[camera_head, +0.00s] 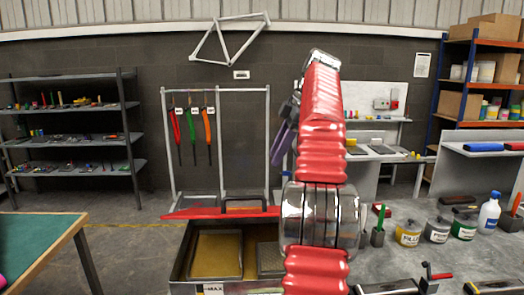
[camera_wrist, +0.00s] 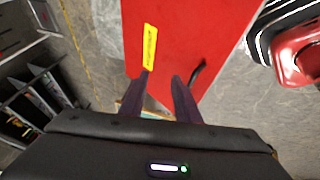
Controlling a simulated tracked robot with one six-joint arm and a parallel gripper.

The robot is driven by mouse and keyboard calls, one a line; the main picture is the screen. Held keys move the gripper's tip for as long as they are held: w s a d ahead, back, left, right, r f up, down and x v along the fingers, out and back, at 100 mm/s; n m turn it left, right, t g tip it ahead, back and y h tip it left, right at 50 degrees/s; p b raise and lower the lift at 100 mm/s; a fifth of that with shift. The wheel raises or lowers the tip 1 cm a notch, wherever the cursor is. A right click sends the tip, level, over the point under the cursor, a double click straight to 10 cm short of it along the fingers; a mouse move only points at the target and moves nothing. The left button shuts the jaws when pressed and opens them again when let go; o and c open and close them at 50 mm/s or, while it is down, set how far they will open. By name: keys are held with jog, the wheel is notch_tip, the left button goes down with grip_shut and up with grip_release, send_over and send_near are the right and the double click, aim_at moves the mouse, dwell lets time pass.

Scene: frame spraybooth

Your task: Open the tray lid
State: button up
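The red lid (camera_head: 222,212) shows nearly edge-on in the head view, at the rear of a grey metal box (camera_head: 185,262). The box's inside is visible in front of it, with a brown-floored tray (camera_head: 216,256) and a mesh-like tray (camera_head: 270,260) partly hidden by my arm. A dark handle (camera_head: 245,202) stands on the lid. In the wrist view, the red lid (camera_wrist: 190,35) fills the upper middle, with a yellow label (camera_wrist: 149,47) and the black handle (camera_wrist: 197,73). My gripper (camera_wrist: 161,76) is open and empty, its dark fingers apart, the handle just right of the right fingertip.
A green-topped table (camera_head: 38,245) stands at left. A grey bench (camera_head: 430,262) at right holds labelled tins (camera_head: 408,232) and a white bottle (camera_head: 489,212). A rack with hanging coloured tools (camera_head: 209,135) stands behind the box. Open floor lies between table and box.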

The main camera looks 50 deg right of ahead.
jog(key=shift+s+d, duration=0.2)
jog(key=shift+s, duration=0.5)
jog(key=shift+s+d, duration=0.2)
jog(key=shift+s, duration=0.5)
